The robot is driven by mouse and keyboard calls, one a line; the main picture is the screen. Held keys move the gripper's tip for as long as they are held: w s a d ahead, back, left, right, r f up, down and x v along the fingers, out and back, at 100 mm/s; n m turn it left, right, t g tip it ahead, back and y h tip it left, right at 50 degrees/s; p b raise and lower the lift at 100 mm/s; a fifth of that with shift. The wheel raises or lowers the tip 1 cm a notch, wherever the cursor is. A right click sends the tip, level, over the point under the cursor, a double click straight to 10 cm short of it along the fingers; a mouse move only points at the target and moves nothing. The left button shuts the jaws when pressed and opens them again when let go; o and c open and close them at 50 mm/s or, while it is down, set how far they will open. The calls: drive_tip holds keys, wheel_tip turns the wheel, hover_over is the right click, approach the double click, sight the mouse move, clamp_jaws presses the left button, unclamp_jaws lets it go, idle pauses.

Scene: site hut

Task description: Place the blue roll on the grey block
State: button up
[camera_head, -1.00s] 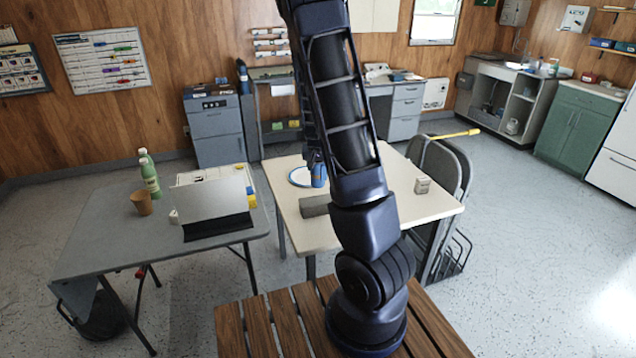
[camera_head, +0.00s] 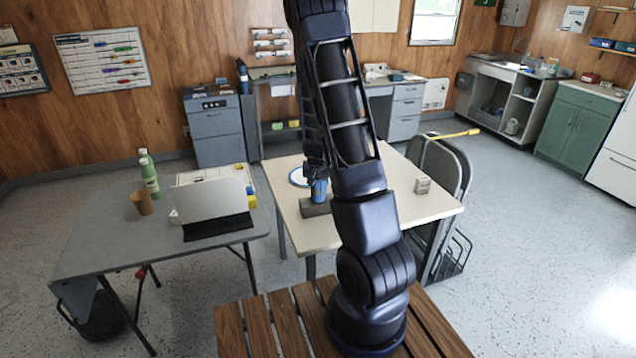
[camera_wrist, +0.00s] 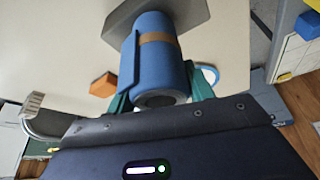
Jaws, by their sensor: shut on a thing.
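The blue roll (camera_head: 319,190) is upright between the fingers of my gripper (camera_head: 317,174), over the white table. In the wrist view the blue roll (camera_wrist: 150,65) has a brown band, and the teal fingers of my gripper (camera_wrist: 162,92) are on either side of it. The grey block (camera_head: 309,211) lies on the table directly below the roll. It also shows in the wrist view (camera_wrist: 192,14), behind the roll's far end. I cannot tell whether the roll's lower end touches the block.
A blue-rimmed white plate (camera_head: 297,178) lies left of the roll. A small grey box (camera_head: 422,185) is at the table's right. An orange piece (camera_wrist: 103,85) shows in the wrist view. The grey table (camera_head: 95,240) holds a laptop (camera_head: 213,200), bottle and cup.

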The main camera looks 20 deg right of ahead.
idle(0.3)
drive_tip(key=o, duration=1)
drive_tip(key=shift+f, duration=0.15)
drive_tip(key=shift+o, duration=0.2)
drive_tip(key=s+a+r+n+y, duration=0.1)
drive_tip(key=s+a+r+y, duration=0.15)
drive_tip(key=s+r, duration=0.85)
drive_tip(key=s+a+r+n+y, duration=0.15)
drive_tip(key=s+a+r, duration=0.4)
drive_tip(key=r, duration=0.95)
drive_tip(key=s+r+n+h, duration=0.1)
drive_tip(key=s+r, duration=0.3)
drive_tip(key=s, duration=0.4)
drive_tip(key=s+r+n+h, duration=0.1)
drive_tip(key=s+r, duration=0.2)
drive_tip(key=s, duration=0.6)
drive_tip(key=shift+s+a+r+t, duration=0.15)
drive_tip(key=shift+r+t, duration=0.15)
drive_tip(key=shift+r, duration=0.1)
